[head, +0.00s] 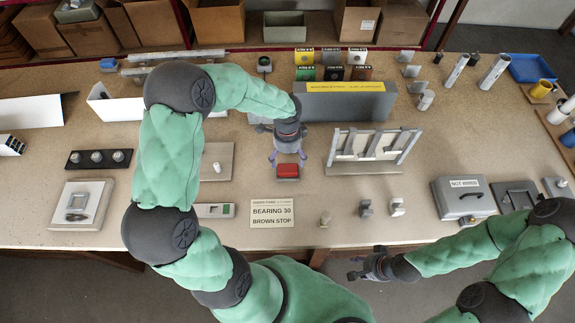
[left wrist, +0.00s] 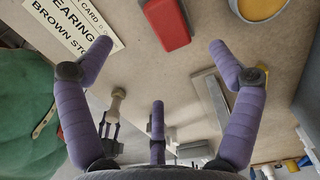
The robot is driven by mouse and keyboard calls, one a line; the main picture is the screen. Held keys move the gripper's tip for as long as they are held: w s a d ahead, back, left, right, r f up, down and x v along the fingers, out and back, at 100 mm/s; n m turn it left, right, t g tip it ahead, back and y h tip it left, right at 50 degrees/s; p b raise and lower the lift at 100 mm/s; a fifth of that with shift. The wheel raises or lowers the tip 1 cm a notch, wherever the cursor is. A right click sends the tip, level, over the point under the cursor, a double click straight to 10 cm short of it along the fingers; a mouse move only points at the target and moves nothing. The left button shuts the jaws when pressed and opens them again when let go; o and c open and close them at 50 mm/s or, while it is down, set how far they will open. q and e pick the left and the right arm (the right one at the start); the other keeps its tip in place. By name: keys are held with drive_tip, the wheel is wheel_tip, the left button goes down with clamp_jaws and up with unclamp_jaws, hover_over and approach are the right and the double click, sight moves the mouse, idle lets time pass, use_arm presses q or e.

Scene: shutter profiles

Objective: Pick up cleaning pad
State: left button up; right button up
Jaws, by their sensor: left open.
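The cleaning pad appears to be the small red block (head: 288,170) with a grey lower part. It lies on the table near the middle, behind the printed card. In the left wrist view the red pad (left wrist: 167,24) is at the top, beyond my fingers and not between them. My left gripper (head: 287,158) is above and just behind the pad in the head view. Its purple fingers (left wrist: 160,62) are spread wide and empty. My right gripper (head: 368,266) is off the table's front edge, far from the pad; its finger opening is unclear.
A card reading "BEARING 30 BROWN STOP" (head: 271,212) lies in front of the pad. A grey rack (head: 374,150) stands to its right, and a grey box with a yellow label (head: 345,102) behind. A grey lidded box (head: 463,197) is further right.

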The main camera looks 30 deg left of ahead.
sight(288, 171)
use_arm(q)
drive_tip(key=shift+a, duration=0.1)
drive_tip(key=shift+s, duration=0.2)
drive_tip(key=f, duration=0.7)
drive_tip(key=f+b, duration=0.1)
drive_tip(key=f, duration=0.2)
drive_tip(key=shift+w+f, duration=0.2)
drive_tip(key=shift+w, duration=0.15)
drive_tip(key=c, duration=1.3)
